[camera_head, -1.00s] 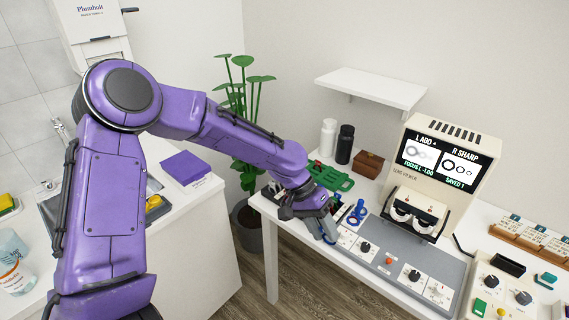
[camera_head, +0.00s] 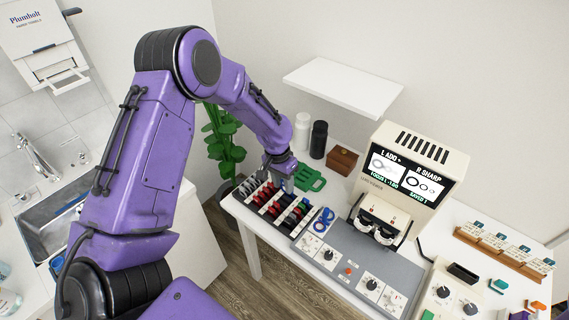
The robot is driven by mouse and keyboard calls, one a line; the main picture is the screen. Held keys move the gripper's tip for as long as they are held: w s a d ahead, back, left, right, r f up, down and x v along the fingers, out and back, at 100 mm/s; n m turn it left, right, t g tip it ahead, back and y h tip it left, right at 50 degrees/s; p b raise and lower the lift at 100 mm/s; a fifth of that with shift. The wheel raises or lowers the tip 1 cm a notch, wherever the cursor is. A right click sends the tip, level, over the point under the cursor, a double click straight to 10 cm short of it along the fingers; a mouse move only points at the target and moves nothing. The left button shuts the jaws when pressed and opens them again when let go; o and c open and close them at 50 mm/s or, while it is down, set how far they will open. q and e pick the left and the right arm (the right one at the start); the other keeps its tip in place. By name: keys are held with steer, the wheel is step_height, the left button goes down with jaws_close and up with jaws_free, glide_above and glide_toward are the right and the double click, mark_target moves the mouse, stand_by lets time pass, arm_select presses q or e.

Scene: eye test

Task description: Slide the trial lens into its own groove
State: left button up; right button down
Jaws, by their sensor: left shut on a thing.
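My left gripper (camera_head: 286,184) points down over the far part of the lens rack. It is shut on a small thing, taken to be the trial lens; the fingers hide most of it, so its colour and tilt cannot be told. The lens rack (camera_head: 296,233) is a dark case with rows of red, blue and black lenses and white labels. I cannot tell whether the held lens is in a groove or above it. Blue ring-shaped lenses (camera_head: 323,219) lie just right of the rack. My right gripper is not in view.
A green lens frame (camera_head: 310,179) lies behind the rack. The lens viewer (camera_head: 416,165) with its screen stands to the right, behind a grey control panel (camera_head: 335,258). A white bottle (camera_head: 301,134), a black bottle (camera_head: 318,140) and a brown box (camera_head: 342,160) stand at the back under a shelf (camera_head: 343,90).

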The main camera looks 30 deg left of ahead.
arm_select(q)
steer(key=shift+y, duration=0.8)
steer(key=f+b, duration=0.1)
steer(key=w+f+b, duration=0.1)
steer(key=f+b, duration=0.3)
steer(key=shift+w+a, duration=0.15)
steer(key=shift+w, duration=0.1)
steer(key=shift+f+b, duration=0.15)
steer(key=shift+b, duration=0.25)
steer(key=shift+s+p, duration=0.1)
steer(key=shift+p, duration=0.4)
